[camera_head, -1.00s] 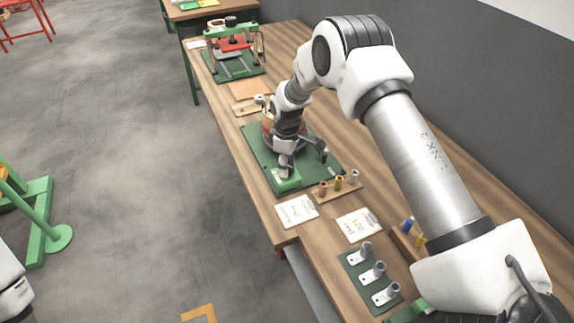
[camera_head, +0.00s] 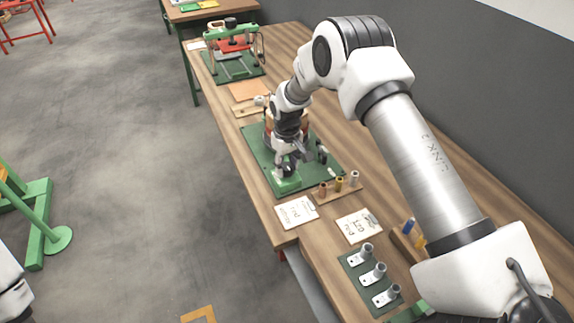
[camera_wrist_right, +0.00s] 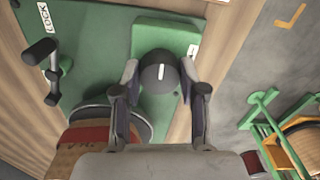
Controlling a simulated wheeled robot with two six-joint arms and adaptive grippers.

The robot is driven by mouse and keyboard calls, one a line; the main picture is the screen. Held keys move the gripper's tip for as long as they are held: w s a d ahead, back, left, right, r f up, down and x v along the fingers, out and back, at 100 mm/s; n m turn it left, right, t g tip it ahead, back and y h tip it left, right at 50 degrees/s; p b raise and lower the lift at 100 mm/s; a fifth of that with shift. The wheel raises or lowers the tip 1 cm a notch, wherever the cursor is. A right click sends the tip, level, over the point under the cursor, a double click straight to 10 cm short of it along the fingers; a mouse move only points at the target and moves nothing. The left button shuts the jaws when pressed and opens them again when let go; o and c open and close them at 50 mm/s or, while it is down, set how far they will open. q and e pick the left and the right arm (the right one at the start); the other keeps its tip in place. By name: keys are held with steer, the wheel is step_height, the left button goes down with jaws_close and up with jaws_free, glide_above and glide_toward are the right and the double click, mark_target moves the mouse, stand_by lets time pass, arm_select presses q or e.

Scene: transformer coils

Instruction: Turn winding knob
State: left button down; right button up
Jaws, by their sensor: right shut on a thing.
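The winding knob (camera_wrist_right: 160,76) is a dark round knob with a white pointer line. It sits on a raised green block (camera_wrist_right: 178,38) on the green baseplate (camera_head: 256,150). My right gripper (camera_wrist_right: 160,70) is shut on the knob, with one finger on each side of it in the wrist view. In the head view the right gripper (camera_head: 287,168) is over the front end of the baseplate and hides most of the knob. The pointer line is nearly upright in the wrist view. The left gripper is not in view.
A black lock handle (camera_wrist_right: 44,62) stands beside the knob near a LOCK label. A copper and red coil (camera_wrist_right: 85,138) is close to the gripper. A rack with small colored pegs (camera_head: 339,189), white cards (camera_head: 296,211) and a tray of metal lugs (camera_head: 372,277) lie nearer on the table.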

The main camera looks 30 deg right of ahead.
mark_target(287, 166)
stand_by(0.5)
steer(key=o, duration=1.1)
steer(key=shift+r, duration=0.1)
step_height(287, 166, up, 12)
steer(key=shift+f, duration=0.1)
